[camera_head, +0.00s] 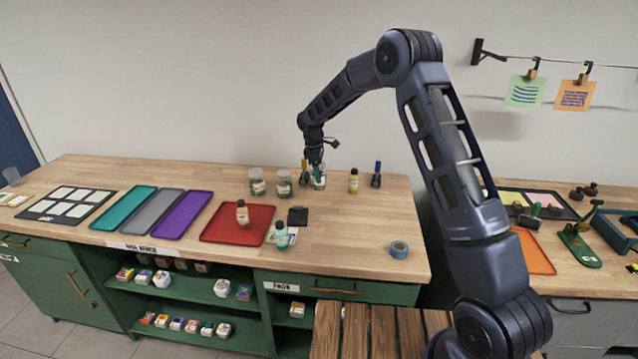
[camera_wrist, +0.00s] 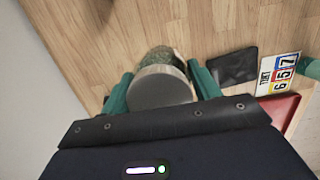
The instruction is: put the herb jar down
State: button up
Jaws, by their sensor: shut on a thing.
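The herb jar (camera_wrist: 162,80) has a round grey lid and dark green contents that show through its side in the wrist view. My gripper (camera_wrist: 162,88) has its two green fingers on either side of the jar and is shut on it. In the head view, my gripper (camera_head: 318,172) is at the back of the wooden counter, with the herb jar (camera_head: 318,183) between its fingers. The jar looks upright and at or just above the counter top (camera_head: 340,225); I cannot tell whether it touches.
Two similar jars (camera_head: 257,182) (camera_head: 284,184) stand left of my gripper. A small yellow-labelled bottle (camera_head: 353,182) and a dark blue upright item (camera_head: 376,175) stand to the right. A black card (camera_head: 298,216) and red tray (camera_head: 222,232) lie in front. Counter near the blue tape (camera_head: 399,250) is clear.

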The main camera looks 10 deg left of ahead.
jog(key=shift+f, duration=2.5)
jog(key=shift+f, duration=0.15)
jog(key=o, duration=1.1)
jog(key=shift+o, duration=0.2)
